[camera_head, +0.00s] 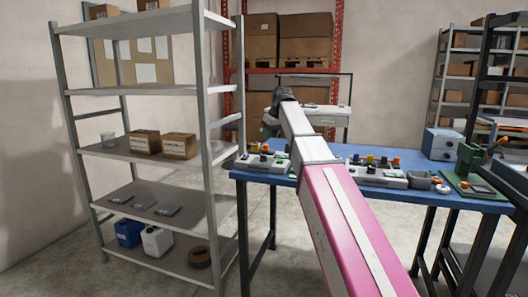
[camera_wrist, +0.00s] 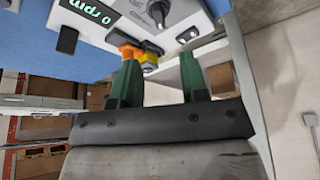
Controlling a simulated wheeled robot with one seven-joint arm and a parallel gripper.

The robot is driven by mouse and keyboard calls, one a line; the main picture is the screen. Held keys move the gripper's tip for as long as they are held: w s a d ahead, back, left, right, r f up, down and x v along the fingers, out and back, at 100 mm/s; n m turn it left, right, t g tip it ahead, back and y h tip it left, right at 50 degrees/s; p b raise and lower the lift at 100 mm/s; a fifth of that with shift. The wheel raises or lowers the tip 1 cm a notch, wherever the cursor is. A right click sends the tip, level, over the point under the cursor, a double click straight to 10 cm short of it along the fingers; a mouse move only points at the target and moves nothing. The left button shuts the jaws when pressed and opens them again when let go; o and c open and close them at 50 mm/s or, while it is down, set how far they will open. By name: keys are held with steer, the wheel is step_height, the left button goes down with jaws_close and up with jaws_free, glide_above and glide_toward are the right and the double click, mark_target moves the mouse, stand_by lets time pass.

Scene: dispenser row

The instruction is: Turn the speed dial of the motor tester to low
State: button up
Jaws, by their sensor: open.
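The motor tester (camera_wrist: 128,8) is a pale panel at the top of the wrist view. Its display (camera_wrist: 91,12) reads 0 rpm, upside down in this view. A black dial (camera_wrist: 158,12) sits at the top edge, partly cut off; its setting cannot be read. My gripper (camera_wrist: 160,70) is open, with two green fingers apart and nothing held. The fingers are below the dial in the picture, apart from it. Orange and yellow knobs (camera_wrist: 142,55) show near the left finger. In the head view my gripper (camera_head: 271,123) is above the table's left end, partly hidden by my arm.
A blue table (camera_head: 460,198) carries a left control panel (camera_head: 262,163), another panel (camera_head: 377,173), a blue-grey box (camera_head: 441,144) and a green press (camera_head: 470,165). A grey shelf (camera_head: 150,90) stands close at the left. My arm hides the table's middle.

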mark_target(263, 158)
steer(key=x, duration=1)
steer(key=shift+w+a+f, duration=0.1)
steer(key=shift+w+f, duration=0.2)
steer(key=shift+c, duration=0.3)
jaws_close()
